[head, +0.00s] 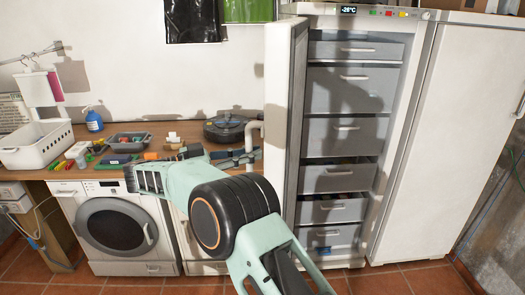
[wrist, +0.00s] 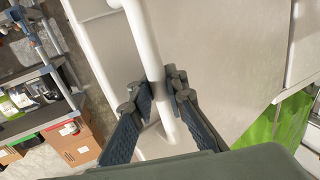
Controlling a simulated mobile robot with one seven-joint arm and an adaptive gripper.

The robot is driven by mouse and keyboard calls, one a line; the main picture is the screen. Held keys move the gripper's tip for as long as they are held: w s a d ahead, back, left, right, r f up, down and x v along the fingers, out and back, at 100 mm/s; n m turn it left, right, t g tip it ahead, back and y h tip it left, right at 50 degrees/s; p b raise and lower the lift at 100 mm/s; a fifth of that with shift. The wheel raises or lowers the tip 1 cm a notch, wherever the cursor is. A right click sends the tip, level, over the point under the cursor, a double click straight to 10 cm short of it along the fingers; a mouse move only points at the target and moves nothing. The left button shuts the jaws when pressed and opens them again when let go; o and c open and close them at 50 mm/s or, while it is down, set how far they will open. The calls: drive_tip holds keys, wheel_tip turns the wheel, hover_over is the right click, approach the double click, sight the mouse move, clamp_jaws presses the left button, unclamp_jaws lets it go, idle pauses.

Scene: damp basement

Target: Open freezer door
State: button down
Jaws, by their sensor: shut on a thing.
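The freezer door (head: 279,85) stands swung open to the left of the white freezer (head: 416,140), seen nearly edge-on in the head view. The freezer's grey drawers (head: 344,90) show inside. The door's pale bar handle (head: 253,132) is on its outer face, on the left in the head view. In the wrist view my gripper (wrist: 157,97) has its dark ridged fingers on either side of the white handle bar (wrist: 143,40) and is shut on it. The door's pale outer face (wrist: 210,70) lies behind the bar. My arm hides part of the area below the handle in the head view.
A wooden counter (head: 85,167) with a white basket (head: 37,150), tools and a dark round case (head: 226,128) runs left of the door, above a washing machine (head: 116,228). A tall white cabinet (head: 468,130) adjoins the freezer at right. Tiled floor (head: 415,280) shows in front.

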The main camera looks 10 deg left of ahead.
drive_tip(key=shift+s+a+f, duration=0.2)
drive_tip(key=shift+a, duration=0.05)
drive_tip(key=c, duration=2.4)
unclamp_jaws()
drive_tip(key=o, duration=0.4)
drive_tip(key=shift+s+a+r, duration=0.1)
drive_tip(key=shift+s+r, duration=0.05)
drive_tip(key=shift+s, duration=0.05)
drive_tip(key=shift+w, duration=0.2)
drive_tip(key=v, duration=1)
drive_tip(key=shift+s, duration=0.1)
drive_tip(key=shift+v, duration=0.85)
drive_tip(key=shift+r, duration=0.1)
